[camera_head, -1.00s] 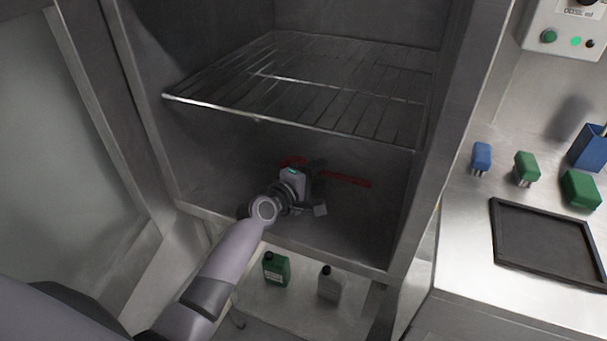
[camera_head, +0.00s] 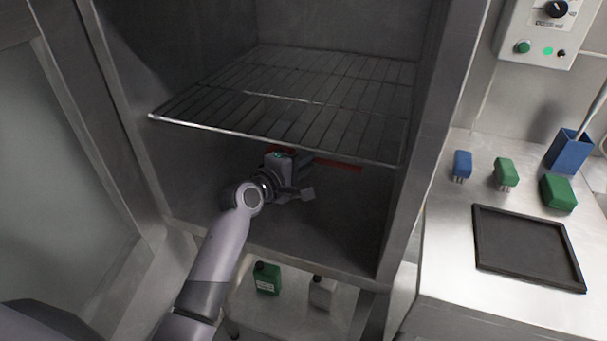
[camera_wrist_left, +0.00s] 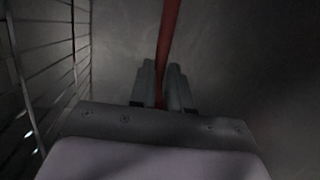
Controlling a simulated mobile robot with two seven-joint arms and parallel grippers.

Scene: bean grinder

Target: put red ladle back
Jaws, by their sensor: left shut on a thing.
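The red ladle (camera_head: 338,165) is a long thin red shape inside the steel cabinet, below the wire shelf. My left gripper (camera_head: 300,170) reaches into the cabinet's lower compartment and is shut on the ladle. In the left wrist view the red handle (camera_wrist_left: 169,40) passes between the two fingers of my left gripper (camera_wrist_left: 163,88) and runs on away from them. The wrist and the wire shelf hide part of the ladle in the head view. My right gripper is not in view.
The wire shelf (camera_head: 290,98) spans the cabinet just above my left gripper. Cabinet walls close in on both sides. A green canister (camera_head: 267,279) and a grey canister (camera_head: 322,292) stand below. At right, a steel counter (camera_head: 450,225) holds brushes and a black tray (camera_head: 478,245).

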